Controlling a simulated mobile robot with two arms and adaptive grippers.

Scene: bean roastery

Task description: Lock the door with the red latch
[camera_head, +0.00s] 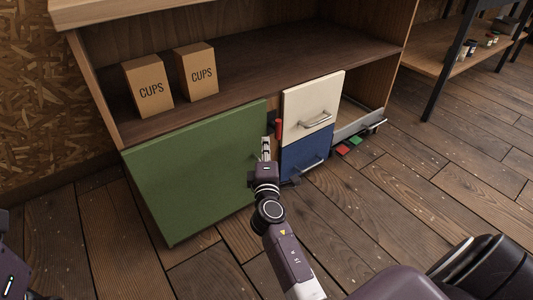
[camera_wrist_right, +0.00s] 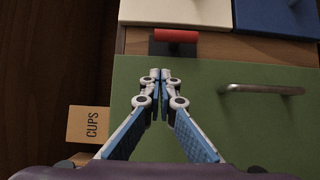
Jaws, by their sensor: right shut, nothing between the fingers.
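The green door (camera_head: 190,170) covers the lower left of the cabinet and looks shut, though its edge is hard to judge. Its metal handle (camera_wrist_right: 262,90) shows in the right wrist view. The red latch (camera_head: 279,128) sits on a dark plate on the wooden strip between the green door and the drawers. Its red bar stands upright in the head view. The latch also shows in the right wrist view (camera_wrist_right: 176,36), just beyond my fingertips. My right gripper (camera_head: 265,142) is shut and empty, in front of the green door near the latch, apparently apart from it.
A white drawer (camera_head: 310,100) and a blue drawer (camera_head: 306,153) are right of the latch, each with a projecting handle. Two CUPS boxes (camera_head: 148,86) (camera_head: 197,72) stand on the shelf above the door. Wooden floor (camera_head: 400,205) lies open at right. A table (camera_head: 455,55) stands further back.

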